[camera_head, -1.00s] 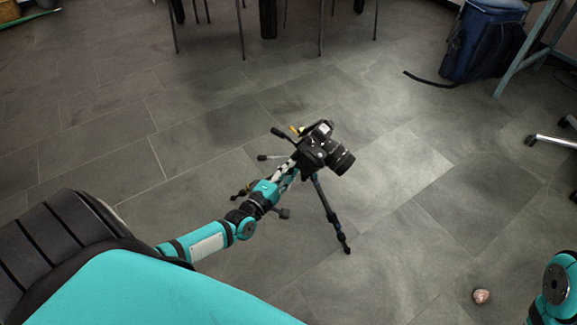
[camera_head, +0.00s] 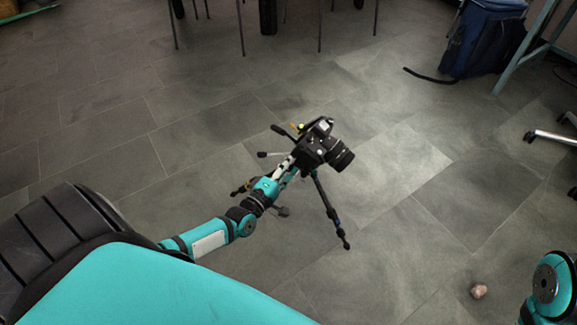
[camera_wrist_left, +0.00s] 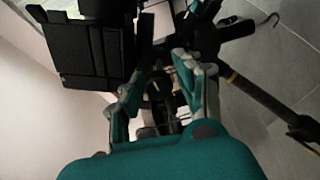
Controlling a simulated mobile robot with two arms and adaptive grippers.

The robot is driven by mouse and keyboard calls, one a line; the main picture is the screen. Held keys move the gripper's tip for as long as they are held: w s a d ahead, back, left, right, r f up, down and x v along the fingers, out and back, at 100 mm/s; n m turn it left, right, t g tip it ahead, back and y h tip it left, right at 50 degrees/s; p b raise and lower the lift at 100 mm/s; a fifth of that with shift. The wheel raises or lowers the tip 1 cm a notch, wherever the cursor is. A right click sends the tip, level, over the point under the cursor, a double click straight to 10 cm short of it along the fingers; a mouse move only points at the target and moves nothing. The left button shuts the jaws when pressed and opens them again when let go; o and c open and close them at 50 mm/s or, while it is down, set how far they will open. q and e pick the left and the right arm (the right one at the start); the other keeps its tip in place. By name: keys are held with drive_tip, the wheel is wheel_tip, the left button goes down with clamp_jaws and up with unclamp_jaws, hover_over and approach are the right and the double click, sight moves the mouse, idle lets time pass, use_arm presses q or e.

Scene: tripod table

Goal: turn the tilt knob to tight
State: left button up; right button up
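A black camera (camera_head: 318,146) with a long lens sits on a tripod, whose leg (camera_head: 328,208) reaches down to the floor. Two dark handles (camera_head: 279,130) stick out to the left of the tripod head. My left gripper (camera_head: 290,171) is at the tripod head, just below the camera. In the left wrist view, the fingers of my left gripper (camera_wrist_left: 158,72) are apart, one on each side of a dark round part (camera_wrist_left: 158,88) that may be the tilt knob. I see no clear contact. The knob's marking is not readable. My right gripper is out of view.
A small reddish stone (camera_head: 478,291) lies on the grey tiled floor near my right arm. A blue bag (camera_head: 482,40) stands at the back right. Chair legs (camera_head: 240,28) are at the back. The floor around the tripod is mostly clear.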

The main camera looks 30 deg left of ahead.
use_arm(q)
drive_tip(key=shift+s, duration=0.2)
drive_tip(key=s, duration=1.1)
drive_tip(key=shift+s+a, duration=0.2)
drive_tip(key=shift+s, duration=0.1)
